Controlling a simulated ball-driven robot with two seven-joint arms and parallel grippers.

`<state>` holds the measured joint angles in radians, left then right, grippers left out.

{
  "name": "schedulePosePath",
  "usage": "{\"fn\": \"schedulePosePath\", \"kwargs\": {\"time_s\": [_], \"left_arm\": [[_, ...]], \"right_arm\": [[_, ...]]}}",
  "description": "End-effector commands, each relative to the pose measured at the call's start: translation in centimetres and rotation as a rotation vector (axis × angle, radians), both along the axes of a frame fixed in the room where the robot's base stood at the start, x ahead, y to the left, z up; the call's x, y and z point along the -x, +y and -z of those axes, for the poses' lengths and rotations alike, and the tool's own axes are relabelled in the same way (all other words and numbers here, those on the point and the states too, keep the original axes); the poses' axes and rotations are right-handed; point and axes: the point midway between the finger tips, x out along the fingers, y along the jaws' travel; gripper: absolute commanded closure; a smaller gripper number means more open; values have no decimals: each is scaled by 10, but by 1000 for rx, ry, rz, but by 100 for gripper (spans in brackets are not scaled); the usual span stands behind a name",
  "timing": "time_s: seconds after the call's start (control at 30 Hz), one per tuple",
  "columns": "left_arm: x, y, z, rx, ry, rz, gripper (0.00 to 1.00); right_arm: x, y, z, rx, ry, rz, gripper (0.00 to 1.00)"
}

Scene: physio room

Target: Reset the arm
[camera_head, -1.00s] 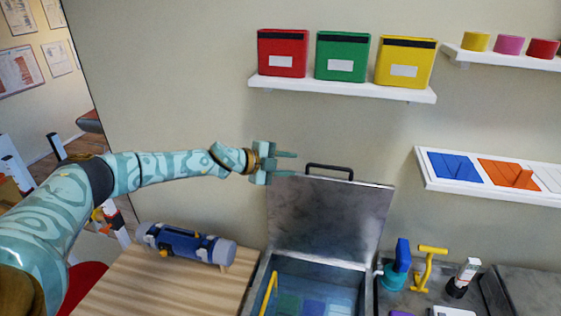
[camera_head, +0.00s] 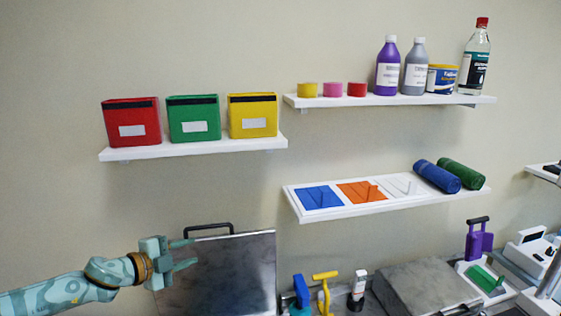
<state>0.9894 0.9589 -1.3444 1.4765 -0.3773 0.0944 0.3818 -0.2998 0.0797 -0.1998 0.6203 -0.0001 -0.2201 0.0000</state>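My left arm comes in from the lower left, patterned in teal and pale green. Its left gripper (camera_head: 184,254) is open and empty, with its two fingers apart and pointing right. It shows in front of the raised grey metal lid (camera_head: 232,272), near the lid's left edge and below its black handle (camera_head: 208,230). I cannot tell whether it touches the lid. My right gripper is not in view.
Red (camera_head: 131,113), green (camera_head: 193,108) and yellow (camera_head: 252,107) boxes stand on the left shelf. Bottles stand on the upper right shelf (camera_head: 390,100). The lower shelf (camera_head: 340,210) holds coloured panels and rolls. A closed grey lid (camera_head: 420,285) and small tools (camera_head: 358,290) crowd the counter.

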Motion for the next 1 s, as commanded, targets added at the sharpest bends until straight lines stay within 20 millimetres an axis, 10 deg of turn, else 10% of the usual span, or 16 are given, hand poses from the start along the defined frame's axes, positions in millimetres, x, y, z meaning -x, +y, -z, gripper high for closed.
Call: {"fn": "schedulePosePath", "kwargs": {"time_s": [0.1, 0.27, 0.87, 1.0], "left_arm": [[42, -101, 30, 112, -13, -16, 66], [103, -151, 38, 242, 31, -240, 66], [337, 35, 104, -24, 575, -1155, 66], [327, 25, 178, -16, 633, -1125, 66]], "right_arm": [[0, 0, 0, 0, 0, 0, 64], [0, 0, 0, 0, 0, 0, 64], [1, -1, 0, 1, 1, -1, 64], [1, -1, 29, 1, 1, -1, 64]]}}
